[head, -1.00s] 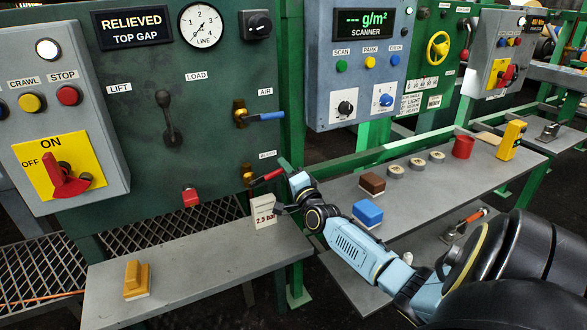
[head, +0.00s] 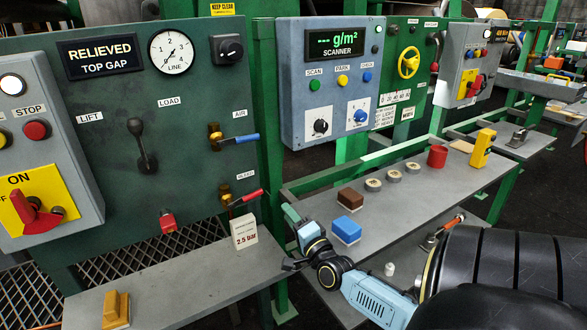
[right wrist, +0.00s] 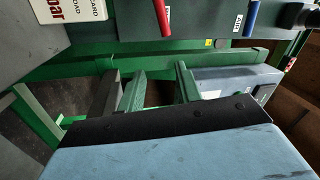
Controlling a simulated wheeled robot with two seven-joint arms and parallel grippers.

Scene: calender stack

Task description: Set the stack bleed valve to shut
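The bleed valve (head: 225,196) is a brass fitting low on the right side of the dark green panel, under a BLEED label (head: 245,175). Its red handle (head: 247,196) points right and slightly up; it also shows in the right wrist view (right wrist: 166,18). My right gripper (head: 289,239) is below and right of the handle, apart from it. Its fingers look spread and empty, and the gap between them shows in the right wrist view (right wrist: 160,88). My left gripper is not in view.
The AIR valve with a blue handle (head: 240,139) is just above. A white 2.5 bar card (head: 244,233) stands on the grey shelf (head: 190,275) below.

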